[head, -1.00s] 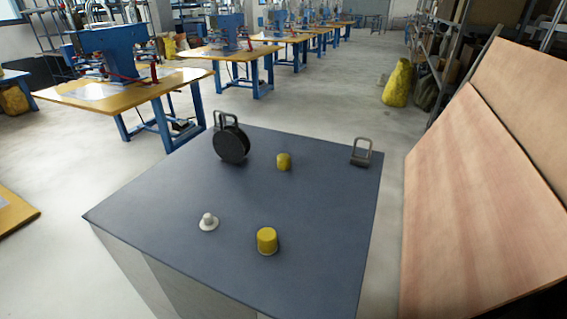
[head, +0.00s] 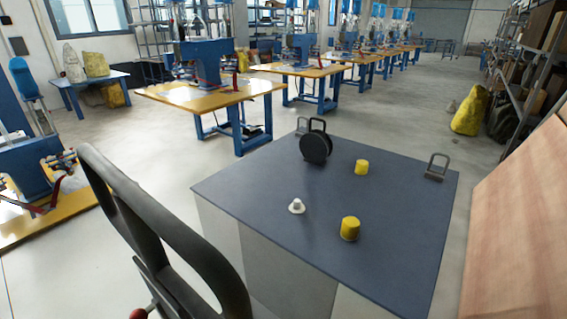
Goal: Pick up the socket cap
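Two yellow cylindrical caps stand on the dark grey table top (head: 265,180), a nearer, larger one (head: 350,229) and a farther, smaller one (head: 361,167). A small white flanged piece with a knob-like top (head: 297,207) stands left of the nearer yellow cap. I cannot tell from the picture which of these is the socket cap. All three stand apart from each other, uncovered. Neither of my grippers is in view.
A black disc with a handle (head: 316,148) stands at the back of the table, and a metal loop bracket (head: 437,168) near its right edge. A large dark looped frame (head: 165,225), unclear what, rises at front left. Pinkish wooden boards (head: 520,230) lean at the right.

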